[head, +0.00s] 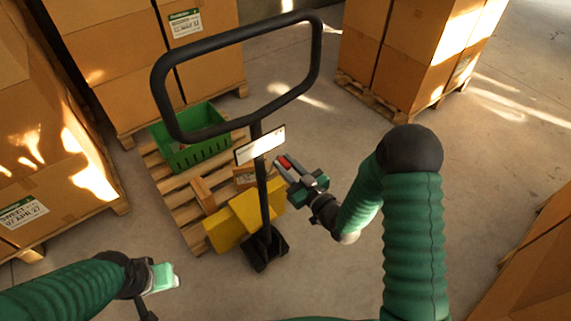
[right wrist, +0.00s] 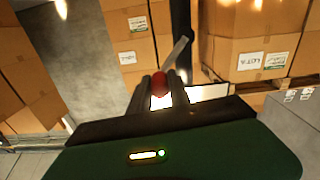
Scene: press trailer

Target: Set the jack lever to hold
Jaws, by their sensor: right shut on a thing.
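The pallet jack stands in front of me with a black loop handle (head: 165,110) on an upright black column (head: 262,190). Its yellow body (head: 240,222) is low, at the pallet's near side. The jack lever has a red end (head: 284,161), just right of the column below the white plate. My right gripper (head: 290,170) is at the lever. In the right wrist view, its dark fingers (right wrist: 160,90) are shut on the lever's red knob (right wrist: 159,84), with a grey rod (right wrist: 178,52) running up and right from it. My left gripper (head: 168,277) is at lower left, away from the jack; its jaw state is unclear.
A white plate (head: 260,144) is on the column. A wooden pallet (head: 181,204) with a green crate (head: 190,150) lies behind the jack. Stacked cartons stand left (head: 50,150), at the back (head: 110,50) and back right (head: 415,50). Floor right of the jack is clear.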

